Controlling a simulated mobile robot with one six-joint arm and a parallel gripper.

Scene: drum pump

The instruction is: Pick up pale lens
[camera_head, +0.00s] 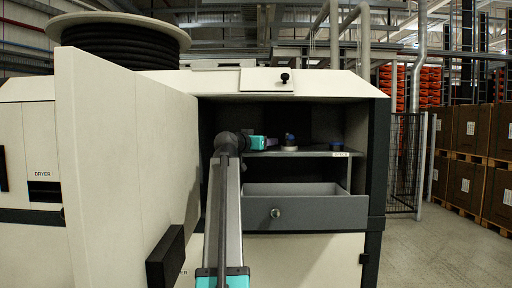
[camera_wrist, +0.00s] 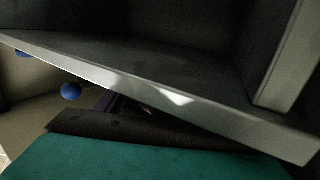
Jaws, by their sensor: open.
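I cannot make out the pale lens for certain in either view. In the wrist view, my teal gripper housing fills the bottom, and a blue ball (camera_wrist: 70,91) shows at the left beside a pale slanting edge (camera_wrist: 190,103).
The cabinet door (camera_head: 125,160) stands open at the left. Below the shelf, a grey drawer (camera_head: 320,213) with a round knob is pulled out. A cable reel (camera_head: 120,45) sits on top at the left. Stacked boxes (camera_head: 468,150) stand far right, with clear floor before them.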

